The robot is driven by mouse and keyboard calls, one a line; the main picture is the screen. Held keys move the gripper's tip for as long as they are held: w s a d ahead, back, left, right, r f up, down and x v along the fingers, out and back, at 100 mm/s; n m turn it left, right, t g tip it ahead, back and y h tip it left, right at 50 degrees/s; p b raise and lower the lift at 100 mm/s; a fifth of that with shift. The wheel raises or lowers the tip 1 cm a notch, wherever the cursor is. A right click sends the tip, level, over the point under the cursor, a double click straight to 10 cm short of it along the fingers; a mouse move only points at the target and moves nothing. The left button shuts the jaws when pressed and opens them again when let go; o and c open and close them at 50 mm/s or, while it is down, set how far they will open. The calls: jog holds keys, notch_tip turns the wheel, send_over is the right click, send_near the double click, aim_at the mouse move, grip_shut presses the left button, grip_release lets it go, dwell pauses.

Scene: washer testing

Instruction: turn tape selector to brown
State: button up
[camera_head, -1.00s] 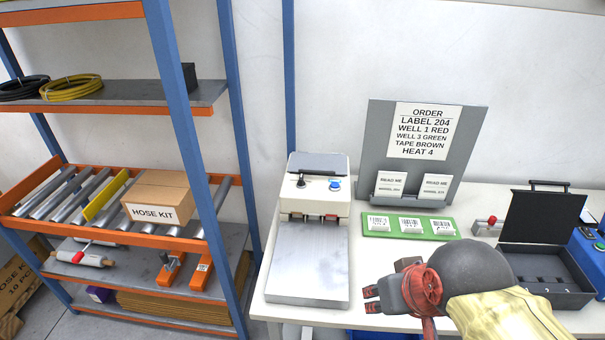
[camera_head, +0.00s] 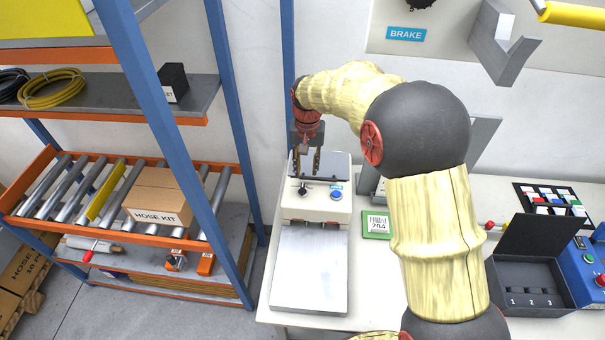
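The tape machine (camera_head: 313,268) is a white box with a flat metal plate in front, on the white table. A black selector knob (camera_head: 304,189) sits on its sloped top panel, beside a blue button (camera_head: 336,194). My gripper (camera_head: 309,172) hangs above the panel, pointing down, with its fingers close over the knob area. A gap shows between the fingers and they look empty. I cannot tell whether they touch the knob. The knob's markings are too small to read. The order sheet is hidden behind my arm.
My arm crosses the right half of the picture and hides much of the table. An open black case (camera_head: 530,290) and blue box (camera_head: 588,265) are farther right. A shelf rack (camera_head: 165,120) stands left.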

aim_at(302, 185)
jog(key=shift+w+a+f+p, duration=0.3)
jog(key=shift+w+a+f, duration=0.25)
jog(key=shift+f, duration=0.2)
jog(key=shift+f+b, duration=0.3)
jog(key=shift+f, duration=3.7)
grip_shut()
